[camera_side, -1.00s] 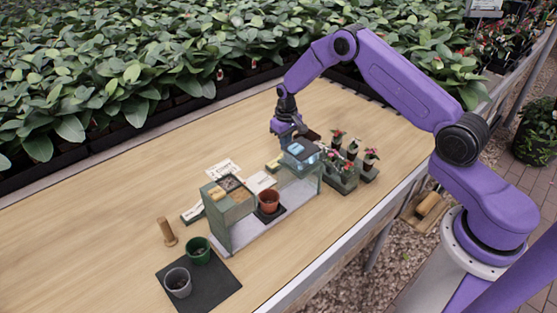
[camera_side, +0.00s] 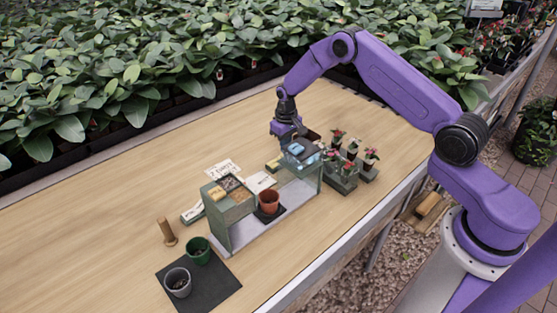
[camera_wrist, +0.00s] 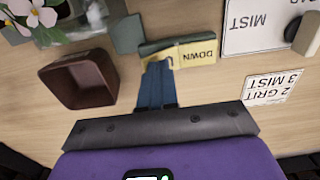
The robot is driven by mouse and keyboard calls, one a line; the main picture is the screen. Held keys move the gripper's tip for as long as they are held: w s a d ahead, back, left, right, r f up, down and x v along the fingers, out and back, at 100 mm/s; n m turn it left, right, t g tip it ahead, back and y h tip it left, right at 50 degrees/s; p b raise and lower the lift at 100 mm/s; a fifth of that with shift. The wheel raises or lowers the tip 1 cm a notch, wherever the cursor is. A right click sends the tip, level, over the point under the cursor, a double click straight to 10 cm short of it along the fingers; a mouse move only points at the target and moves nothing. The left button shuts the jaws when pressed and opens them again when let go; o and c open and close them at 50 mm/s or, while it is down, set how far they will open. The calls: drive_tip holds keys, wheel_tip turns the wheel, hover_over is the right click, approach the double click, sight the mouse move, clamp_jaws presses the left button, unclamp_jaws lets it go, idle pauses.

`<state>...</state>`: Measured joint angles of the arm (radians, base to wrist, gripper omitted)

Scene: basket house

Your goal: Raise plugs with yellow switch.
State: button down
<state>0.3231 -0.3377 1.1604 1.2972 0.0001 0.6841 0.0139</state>
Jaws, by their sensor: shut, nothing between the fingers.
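The yellow switch (camera_side: 273,164) is a small yellow piece on the table behind the green stand. In the wrist view its yellow plate (camera_wrist: 197,53) reads DOWN at right, and a second label at left is partly covered by my fingertips. A grey-green bar (camera_wrist: 160,46) lies along the plate's far edge. My gripper (camera_wrist: 157,68) is shut and empty, its blue fingers at the left half of the plate; I cannot tell whether they touch it. In the side view my gripper (camera_side: 288,138) is behind the stand.
A brown square pot (camera_wrist: 80,80) lies close to my fingers. White label cards (camera_wrist: 260,25) lie nearby. Two pots stand on a black mat (camera_side: 212,284).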

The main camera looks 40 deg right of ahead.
wheel_tip(320, 180, up, 7)
drive_tip(key=shift+f, duration=0.15)
idle(0.7)
drive_tip(key=s+a+r+n, duration=0.3)
drive_tip(key=s+a+r, duration=0.4)
drive_tip(key=s, duration=0.2)
drive_tip(key=s+a+r+n, duration=0.3)
drive_tip(key=s+a+r, duration=0.4)
drive_tip(key=s, duration=0.3)
drive_tip(key=s+d+r+n, duration=0.2)
drive_tip(key=s+n, duration=0.1)
drive_tip(key=s, duration=0.9)
drive_tip(key=s+d+r+n, duration=0.2)
drive_tip(key=s+d+n, duration=0.1)
drive_tip(key=s, duration=0.9)
drive_tip(key=shift+n, duration=0.3)
drive_tip(key=shift+r, duration=0.15)
